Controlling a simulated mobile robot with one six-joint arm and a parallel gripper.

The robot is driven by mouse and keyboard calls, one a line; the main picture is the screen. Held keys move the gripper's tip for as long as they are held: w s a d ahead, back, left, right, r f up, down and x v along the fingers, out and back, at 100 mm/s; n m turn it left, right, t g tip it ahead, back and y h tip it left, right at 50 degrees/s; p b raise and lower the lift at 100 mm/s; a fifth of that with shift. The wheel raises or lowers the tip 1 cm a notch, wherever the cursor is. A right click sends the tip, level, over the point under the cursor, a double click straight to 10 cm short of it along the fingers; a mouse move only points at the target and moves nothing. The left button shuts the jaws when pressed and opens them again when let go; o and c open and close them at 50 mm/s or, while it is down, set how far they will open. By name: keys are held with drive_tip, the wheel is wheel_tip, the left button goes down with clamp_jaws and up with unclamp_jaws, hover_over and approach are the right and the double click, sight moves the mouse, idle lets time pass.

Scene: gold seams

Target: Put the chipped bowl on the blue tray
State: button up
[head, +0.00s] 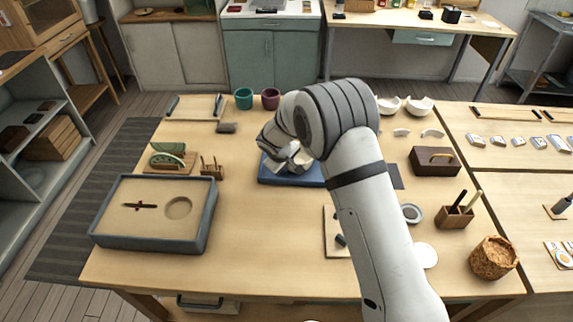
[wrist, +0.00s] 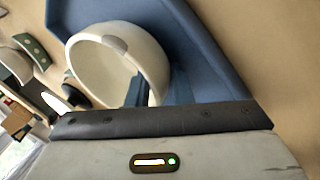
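A white bowl (wrist: 88,68) shows in the wrist view over the blue tray (wrist: 205,45), tilted in the picture. In the head view the blue tray (head: 312,181) lies mid-table, and a white piece of the bowl (head: 301,160) shows beneath my gripper (head: 288,158). My gripper is low over the tray, close against the bowl. Its fingertips are not clear, nor whether the bowl touches the tray.
Two white bowls (head: 419,106) stand at the back right, with white fragments before them. A grey sand-filled box (head: 150,244) is front left. A brown box (head: 435,161), tool holder (head: 455,213) and cork basket (head: 493,258) are at right.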

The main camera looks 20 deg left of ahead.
drive_tip(key=o, duration=0.5)
drive_tip(key=shift+c, duration=0.2)
drive_tip(key=shift+r, duration=0.1)
drive_tip(key=shift+r+p, duration=0.15)
drive_tip(key=shift+p, duration=0.15)
drive_tip(key=b+v, duration=0.1)
drive_tip(key=v, duration=1)
drive_tip(key=shift+s+r+b, duration=0.25)
drive_tip(key=shift+r+b, duration=0.1)
